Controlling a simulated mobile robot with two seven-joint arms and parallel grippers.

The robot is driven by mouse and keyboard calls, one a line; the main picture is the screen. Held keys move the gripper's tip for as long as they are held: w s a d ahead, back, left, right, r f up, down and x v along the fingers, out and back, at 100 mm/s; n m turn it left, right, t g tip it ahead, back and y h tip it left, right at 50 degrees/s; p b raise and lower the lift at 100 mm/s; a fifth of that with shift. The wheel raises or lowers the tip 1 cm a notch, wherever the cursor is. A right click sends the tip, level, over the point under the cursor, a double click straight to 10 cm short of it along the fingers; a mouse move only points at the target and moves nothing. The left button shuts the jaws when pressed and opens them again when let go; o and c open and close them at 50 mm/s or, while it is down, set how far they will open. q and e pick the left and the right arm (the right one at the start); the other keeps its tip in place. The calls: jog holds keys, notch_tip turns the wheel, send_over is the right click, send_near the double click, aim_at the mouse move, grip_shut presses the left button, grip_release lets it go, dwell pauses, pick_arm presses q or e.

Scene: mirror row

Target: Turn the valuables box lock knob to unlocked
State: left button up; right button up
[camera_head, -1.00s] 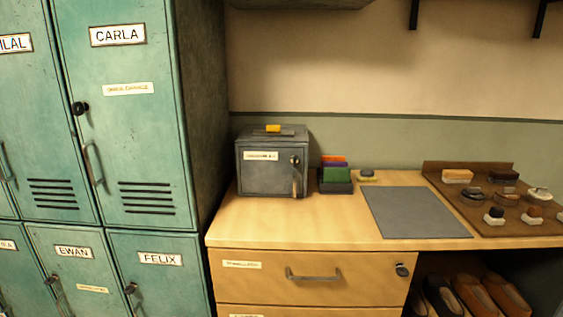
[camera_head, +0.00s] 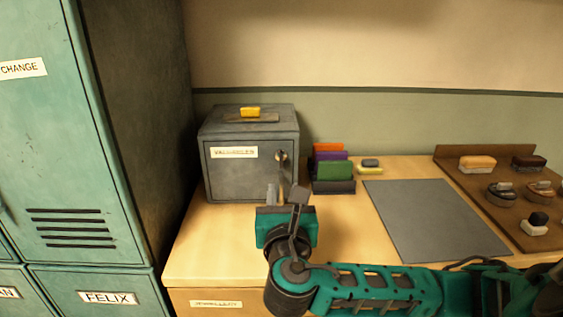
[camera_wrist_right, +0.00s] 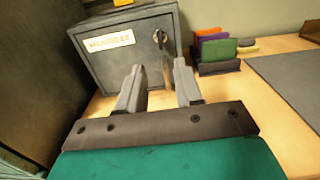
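The grey metal valuables box (camera_head: 228,180) stands on the wooden counter beside the lockers, with a white label on its front. Its small round lock knob (camera_head: 281,157) is at the front's upper right, with a lever handle (camera_head: 281,184) hanging below it. In the right wrist view the box (camera_wrist_right: 115,70) and knob (camera_wrist_right: 160,37) lie ahead of the fingers. My right gripper (camera_head: 285,191) is open and empty, in front of the box and lower than the knob, apart from it in the wrist view (camera_wrist_right: 158,77). The knob's markings are too small to read. My left gripper is not in view.
A yellow-topped item (camera_head: 250,113) lies on the box. Right of it stand a holder with coloured cards (camera_head: 335,171), a grey mat (camera_head: 435,218) and a brown board (camera_head: 470,195) with brushes. Green lockers (camera_head: 75,170) stand close on the left.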

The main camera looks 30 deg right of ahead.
aim_at(281, 162)
jog(key=x, duration=1.2)
jog(key=shift+a, duration=0.1)
jog(key=shift+c, duration=0.3)
grip_shut()
